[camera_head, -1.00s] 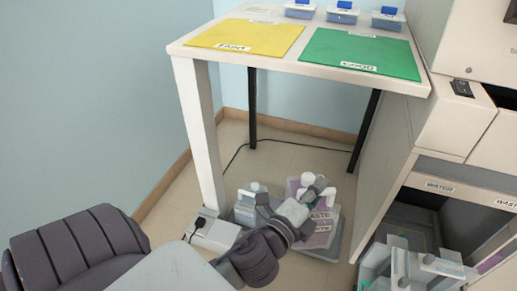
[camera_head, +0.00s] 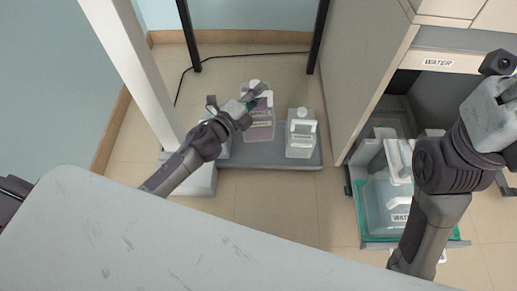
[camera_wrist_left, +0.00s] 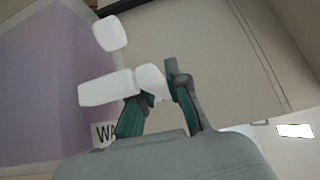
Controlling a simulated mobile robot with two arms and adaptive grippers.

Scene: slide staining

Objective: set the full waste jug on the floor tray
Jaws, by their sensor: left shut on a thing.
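The full waste jug (camera_head: 260,128) holds purple liquid and has a white cap and a white handle.
A clear jug (camera_head: 300,145) with a white cap stands on the tray's right part. A white table leg (camera_head: 135,70) is close on the left. A cabinet side (camera_head: 365,65) borders the right. An open bay labelled WATER (camera_head: 437,63) has another jug (camera_head: 385,205) on a pulled-out green-edged tray.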

